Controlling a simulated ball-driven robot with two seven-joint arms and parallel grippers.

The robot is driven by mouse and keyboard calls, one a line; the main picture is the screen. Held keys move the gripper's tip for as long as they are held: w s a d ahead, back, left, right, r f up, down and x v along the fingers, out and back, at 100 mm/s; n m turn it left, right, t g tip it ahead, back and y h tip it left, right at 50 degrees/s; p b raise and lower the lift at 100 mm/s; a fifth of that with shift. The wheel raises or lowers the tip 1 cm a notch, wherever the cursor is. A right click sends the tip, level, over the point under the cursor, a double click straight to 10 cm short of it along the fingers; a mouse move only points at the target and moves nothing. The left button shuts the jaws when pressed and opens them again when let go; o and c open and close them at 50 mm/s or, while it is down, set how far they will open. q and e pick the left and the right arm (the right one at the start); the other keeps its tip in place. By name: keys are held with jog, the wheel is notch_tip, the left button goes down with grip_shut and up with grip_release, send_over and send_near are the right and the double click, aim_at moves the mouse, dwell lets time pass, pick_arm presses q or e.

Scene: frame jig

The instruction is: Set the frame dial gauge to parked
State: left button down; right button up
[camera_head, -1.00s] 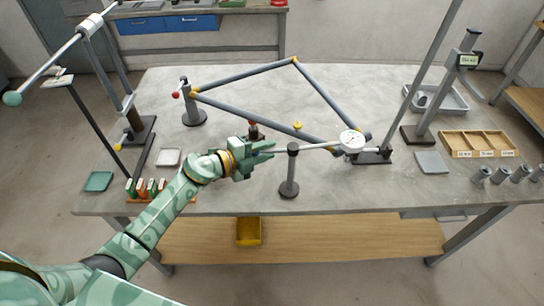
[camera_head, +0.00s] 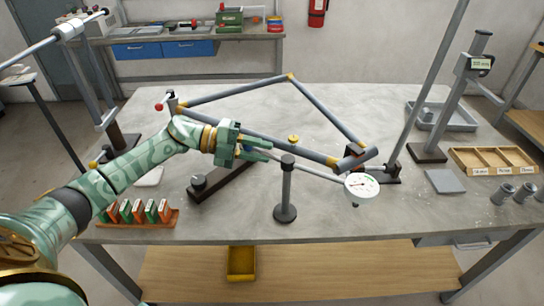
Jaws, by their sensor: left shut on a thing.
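The dial gauge (camera_head: 362,186) has a round white face with a red mark. It sits at the right end of a thin grey rod (camera_head: 318,173) that crosses the top of a short dark post (camera_head: 286,190) on a round foot. The face is in front of the lower right corner of the grey tube frame (camera_head: 262,132), apart from it in the picture. My left gripper (camera_head: 266,149) comes in from the left and is shut on the rod's left end, behind the post. The exact grip is partly hidden by the fingers. My right gripper is not in view.
A rack of orange and green blocks (camera_head: 138,214) stands at front left. A dark base with a knob (camera_head: 222,181) lies under my gripper. A tall stand (camera_head: 455,100), a grey tray (camera_head: 445,116) and a wooden bin (camera_head: 492,160) are at right.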

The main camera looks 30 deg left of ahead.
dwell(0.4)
pick_arm(q)
jog(key=c, duration=1.6)
grip_release()
jog(key=shift+o, duration=0.6)
jog(key=shift+w, duration=0.15)
jog(key=b+v, duration=0.1)
jog(key=v, duration=1.5)
jog(key=shift+a+b, duration=0.2)
jog(key=shift+b, duration=0.1)
jog(key=shift+w+f, duration=0.1)
